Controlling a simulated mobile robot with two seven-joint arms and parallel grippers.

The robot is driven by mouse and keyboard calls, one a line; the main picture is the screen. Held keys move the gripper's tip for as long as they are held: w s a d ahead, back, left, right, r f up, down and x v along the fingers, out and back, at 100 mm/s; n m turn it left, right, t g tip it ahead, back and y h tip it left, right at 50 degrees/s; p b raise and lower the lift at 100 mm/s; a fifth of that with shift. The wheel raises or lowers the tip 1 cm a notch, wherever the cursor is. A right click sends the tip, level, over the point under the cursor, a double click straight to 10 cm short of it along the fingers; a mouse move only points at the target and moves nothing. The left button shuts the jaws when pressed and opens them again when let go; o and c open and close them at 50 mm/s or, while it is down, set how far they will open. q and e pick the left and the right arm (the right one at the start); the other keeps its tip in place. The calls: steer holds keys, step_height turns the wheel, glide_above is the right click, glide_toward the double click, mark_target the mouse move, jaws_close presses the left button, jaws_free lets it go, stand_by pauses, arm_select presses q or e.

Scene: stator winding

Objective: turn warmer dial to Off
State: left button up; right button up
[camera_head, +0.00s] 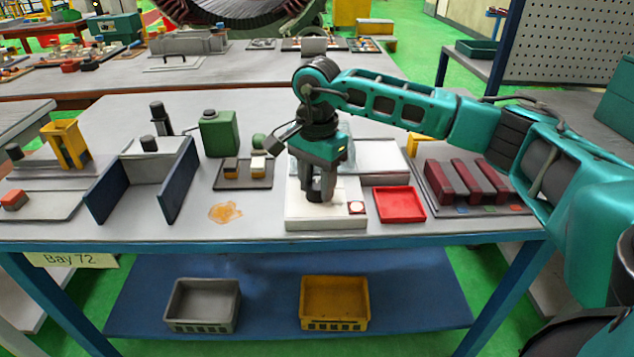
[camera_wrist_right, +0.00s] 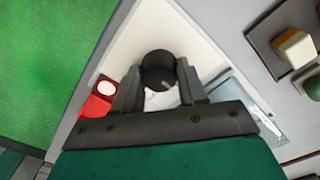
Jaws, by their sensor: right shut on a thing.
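The warmer (camera_head: 300,219) is a low white box near the front edge of the table. Its dial (camera_wrist_right: 157,70) is a round black knob with a pale pointer line, which points to the lower right in the right wrist view. My right gripper (camera_head: 319,194) comes down over the warmer from above. In the right wrist view, the right gripper (camera_wrist_right: 160,85) has its two fingers on either side of the dial, shut on it. In the head view the fingers hide most of the dial. I cannot read any Off mark. My left gripper is not in view.
A red tray (camera_head: 400,204) lies right of the warmer, with a rack of dark red bars (camera_head: 470,181) beyond. Left are a small tray with blocks (camera_head: 228,181), a green canister (camera_head: 219,134) and an orange spill (camera_head: 225,212). The tabletop around the spill is clear.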

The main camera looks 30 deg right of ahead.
mark_target(317, 184)
stand_by(0.6)
steer(key=o, duration=1.1)
steer(key=shift+c, duration=0.2)
arm_select(q)
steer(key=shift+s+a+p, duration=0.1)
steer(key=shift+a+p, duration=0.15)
steer(key=shift+p, duration=0.2)
arm_select(e)
step_height(317, 184, up, 13)
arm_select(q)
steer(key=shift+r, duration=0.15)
